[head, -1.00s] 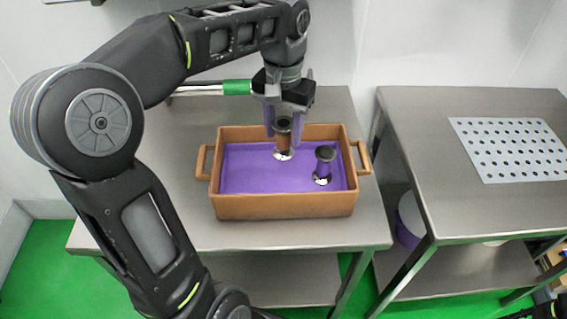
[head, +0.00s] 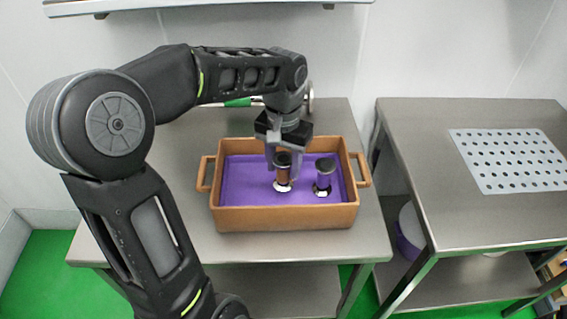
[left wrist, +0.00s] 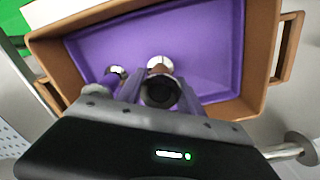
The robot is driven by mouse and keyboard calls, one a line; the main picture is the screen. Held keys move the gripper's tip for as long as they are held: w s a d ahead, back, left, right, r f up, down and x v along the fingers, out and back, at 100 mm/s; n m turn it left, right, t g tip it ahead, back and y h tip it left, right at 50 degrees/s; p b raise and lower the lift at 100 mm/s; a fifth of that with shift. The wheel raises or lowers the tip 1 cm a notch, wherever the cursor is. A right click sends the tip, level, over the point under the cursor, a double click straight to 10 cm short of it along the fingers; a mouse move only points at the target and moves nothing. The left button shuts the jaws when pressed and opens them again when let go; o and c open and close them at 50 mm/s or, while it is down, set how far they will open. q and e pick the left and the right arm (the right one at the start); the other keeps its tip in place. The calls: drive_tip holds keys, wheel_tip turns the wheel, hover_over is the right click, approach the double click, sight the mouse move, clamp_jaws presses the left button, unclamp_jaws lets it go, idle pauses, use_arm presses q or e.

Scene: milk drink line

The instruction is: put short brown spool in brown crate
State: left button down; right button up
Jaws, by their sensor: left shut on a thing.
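The short brown spool (head: 283,173) has a dark top, a brown middle and a pale shiny base. It is upright inside the brown crate (head: 285,218), over the purple lining. My left gripper (head: 284,165) is shut on it from above. The spool's dark top (left wrist: 160,92) shows between the fingers in the left wrist view, where the crate (left wrist: 262,60) surrounds it. I cannot tell whether its base touches the crate floor. My right gripper is not in view.
A purple spool (head: 324,178) with a dark top stands in the crate, just right of the brown one. The crate rests on a steel table (head: 170,215). A second steel table with a perforated plate (head: 508,160) is at the right.

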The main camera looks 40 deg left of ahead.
use_arm(q)
drive_tip(key=shift+f+b, duration=0.4)
drive_tip(key=shift+f, duration=0.05)
drive_tip(key=shift+f, duration=0.15)
drive_tip(key=c, duration=0.8)
unclamp_jaws()
drive_tip(key=shift+o, duration=0.2)
